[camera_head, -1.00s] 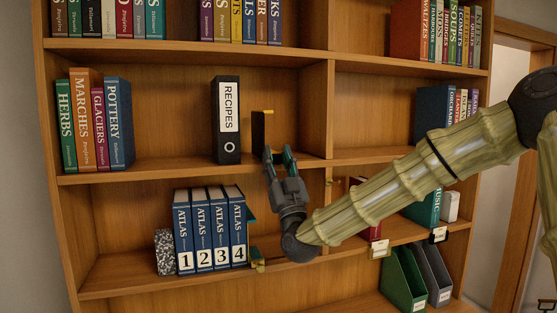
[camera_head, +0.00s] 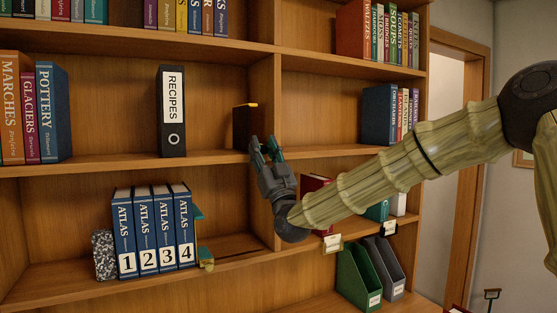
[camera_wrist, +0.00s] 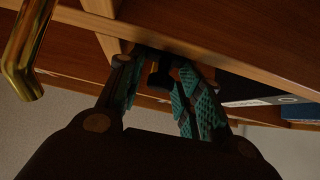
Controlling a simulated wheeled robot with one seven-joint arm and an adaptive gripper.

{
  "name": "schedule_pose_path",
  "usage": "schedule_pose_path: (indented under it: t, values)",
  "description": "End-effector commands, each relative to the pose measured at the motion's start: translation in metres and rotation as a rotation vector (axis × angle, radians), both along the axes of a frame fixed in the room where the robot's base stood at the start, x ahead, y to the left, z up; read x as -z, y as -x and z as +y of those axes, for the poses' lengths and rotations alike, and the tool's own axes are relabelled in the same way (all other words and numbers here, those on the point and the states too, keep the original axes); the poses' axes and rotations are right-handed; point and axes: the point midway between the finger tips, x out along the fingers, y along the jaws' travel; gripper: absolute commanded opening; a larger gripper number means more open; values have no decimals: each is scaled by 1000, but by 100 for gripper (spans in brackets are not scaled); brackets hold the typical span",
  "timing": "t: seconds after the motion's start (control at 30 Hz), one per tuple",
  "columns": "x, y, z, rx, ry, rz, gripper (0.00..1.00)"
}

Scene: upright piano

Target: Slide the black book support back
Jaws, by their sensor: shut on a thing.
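The black book support (camera_head: 243,128), a dark upright panel with a yellow top edge, stands on the middle shelf. It is right of the black RECIPES binder (camera_head: 172,112), with a clear gap between them, and close to the upright divider. My gripper (camera_head: 266,150) is at the shelf's front edge, at the support's lower front. In the wrist view my teal-padded fingers (camera_wrist: 158,85) are shut on a small black part (camera_wrist: 158,74) of the support. The support's lower front is partly hidden by my gripper.
The upright divider (camera_head: 264,95) stands just right of the support. A brass bar (camera_wrist: 25,50) shows close at the left of the wrist view.

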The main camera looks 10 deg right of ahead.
Motion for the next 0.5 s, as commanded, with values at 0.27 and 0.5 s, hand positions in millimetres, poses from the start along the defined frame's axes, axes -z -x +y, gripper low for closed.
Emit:
schedule_pose_path:
  t: [0.27, 0.5]
  values:
    - [1, -5, 9, -20, 1, 3, 0]
    - [1, -4, 8, -19, 1, 3, 43]
